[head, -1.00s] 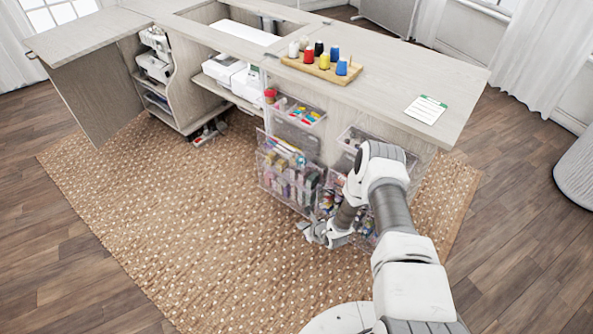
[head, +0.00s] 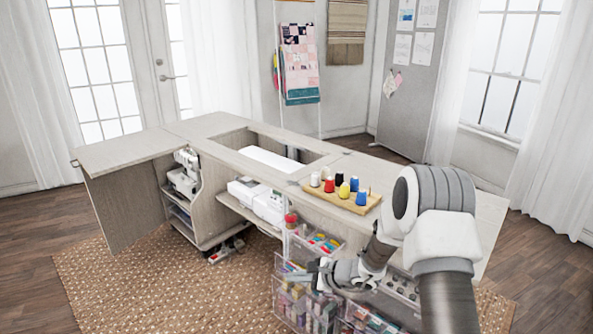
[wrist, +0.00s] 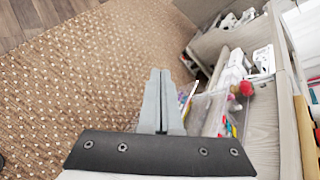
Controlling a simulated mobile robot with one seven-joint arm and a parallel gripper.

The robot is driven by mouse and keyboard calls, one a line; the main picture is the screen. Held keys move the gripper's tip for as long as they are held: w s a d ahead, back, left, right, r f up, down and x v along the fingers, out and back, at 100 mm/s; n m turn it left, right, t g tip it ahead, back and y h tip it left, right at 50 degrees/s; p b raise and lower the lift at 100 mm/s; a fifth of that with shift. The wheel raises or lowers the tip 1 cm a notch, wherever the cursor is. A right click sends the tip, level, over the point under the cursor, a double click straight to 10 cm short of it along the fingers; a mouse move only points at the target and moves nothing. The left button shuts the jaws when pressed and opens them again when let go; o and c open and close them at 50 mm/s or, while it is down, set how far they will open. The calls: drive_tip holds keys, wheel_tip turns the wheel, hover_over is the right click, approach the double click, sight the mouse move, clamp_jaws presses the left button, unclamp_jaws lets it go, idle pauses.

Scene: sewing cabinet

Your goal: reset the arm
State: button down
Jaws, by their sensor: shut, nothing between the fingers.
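My gripper (head: 316,268) is at the front of the sewing cabinet (head: 130,152), beside the clear bins on its open door side. In the wrist view my gripper (wrist: 160,78) has its two grey fingers together with nothing between them. My arm rises from the lower right in the head view and bends at an elbow in front of the cabinet's right part. The fingers appear apart from the bins, though the exact gap is hard to tell.
Clear bins (head: 290,302) of sewing supplies hang close to my gripper. A wooden thread rack (head: 345,200) with several spools stands on the cabinet top. A red-topped item (wrist: 246,88) is right of the fingers. The patterned rug (head: 150,285) at left is clear.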

drive_tip(key=s+r+n+g+h, duration=0.1)
drive_tip(key=s+r+n+g, duration=0.1)
drive_tip(key=s+r+n, duration=0.5)
drive_tip(key=s+r+n+g+h, duration=0.1)
drive_tip(key=s+r+n, duration=0.2)
drive_tip(key=s+r, duration=0.8)
drive_tip(key=s+d+r+n+t+h, duration=0.1)
drive_tip(key=s+d+r+n+h, duration=0.35)
drive_tip(key=s+d, duration=0.3)
drive_tip(key=s+d+r+n+t+h, duration=0.2)
drive_tip(key=s+d+r+n+h, duration=0.1)
drive_tip(key=s+d+r, duration=0.5)
wheel_tip(320, 180, up, 16)
drive_tip(key=s+a+p, duration=0.1)
drive_tip(key=p, duration=1.7)
drive_tip(key=shift+s+g, duration=0.15)
drive_tip(key=shift+g, duration=0.15)
drive_tip(key=shift+a+f, duration=0.1)
